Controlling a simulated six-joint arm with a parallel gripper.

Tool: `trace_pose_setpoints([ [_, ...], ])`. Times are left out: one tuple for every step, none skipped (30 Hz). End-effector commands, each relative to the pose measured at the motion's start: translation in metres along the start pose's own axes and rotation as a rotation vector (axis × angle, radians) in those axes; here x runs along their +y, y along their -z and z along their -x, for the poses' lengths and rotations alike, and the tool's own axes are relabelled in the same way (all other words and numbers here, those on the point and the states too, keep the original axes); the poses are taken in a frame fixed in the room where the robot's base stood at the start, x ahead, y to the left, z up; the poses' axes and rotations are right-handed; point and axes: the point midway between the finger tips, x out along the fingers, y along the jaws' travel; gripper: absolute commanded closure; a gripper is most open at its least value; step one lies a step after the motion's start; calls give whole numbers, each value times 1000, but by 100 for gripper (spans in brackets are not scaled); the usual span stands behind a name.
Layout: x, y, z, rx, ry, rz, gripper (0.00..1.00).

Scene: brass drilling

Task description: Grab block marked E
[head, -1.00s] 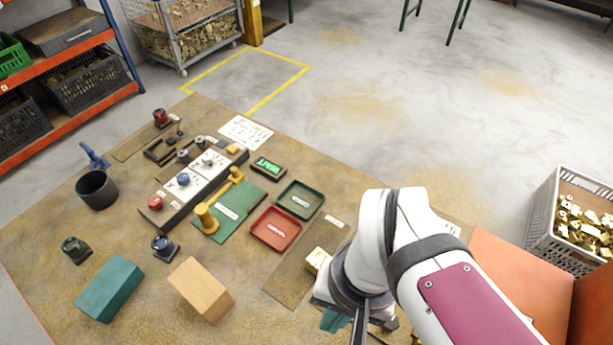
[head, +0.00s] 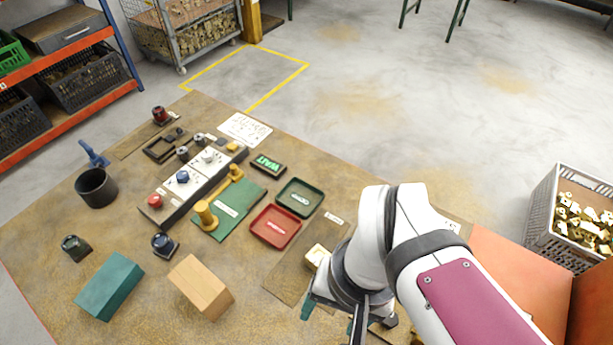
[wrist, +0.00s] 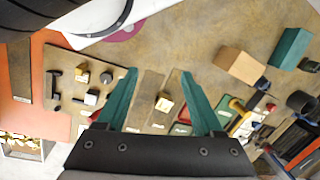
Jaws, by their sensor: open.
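A brass block (head: 317,254) sits on a brown strip on the bench, just beside my wrist in the head view. It also shows in the wrist view (wrist: 164,104), between my two teal fingers. Other small blocks sit on a board at the left of the wrist view: a dark block (wrist: 91,99) and a brass block (wrist: 106,78). No letter E is readable on any of them. My gripper (wrist: 159,72) is open and empty, above the bench. In the head view my arm hides much of the bench's right part.
Red (head: 276,227) and green (head: 299,198) trays lie beyond the brass block. A teal block (head: 109,287) and a wooden block (head: 201,288) stand at the front left. A control panel (head: 193,184) lies further back. A grey crate (head: 543,221) of brass parts stands right.

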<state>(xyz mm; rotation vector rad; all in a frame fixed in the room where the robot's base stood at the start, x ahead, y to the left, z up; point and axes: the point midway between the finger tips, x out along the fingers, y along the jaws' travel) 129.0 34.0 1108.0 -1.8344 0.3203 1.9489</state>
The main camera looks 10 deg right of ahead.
Motion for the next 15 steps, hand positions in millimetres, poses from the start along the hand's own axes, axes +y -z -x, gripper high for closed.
trace_pose_setpoints([
  [0, 0, 0, 0, 0, 0, 21],
  [0, 0, 0, 0, 0, 0, 15],
  [0, 0, 0, 0, 0, 0, 8],
  [0, 0, 0, 0, 0, 0, 3],
  [0, 0, 0, 0, 0, 0, 3],
  [0, 0, 0, 0, 0, 0, 3],
  [0, 0, 0, 0, 0, 0, 3],
  [0, 0, 0, 0, 0, 0, 3],
  [0, 0, 0, 0, 0, 0, 3],
  [0, 0, 0, 0, 0, 0, 3],
  [0, 0, 0, 0, 0, 0, 3],
  [0, 1, 0, 0, -1, -3, 3],
  [-2, 6, 1, 2, -5, -14, 3],
  [-4, 14, 2, 3, -14, -35, 3],
  [-9, 30, 2, 9, -30, -78, 3],
])
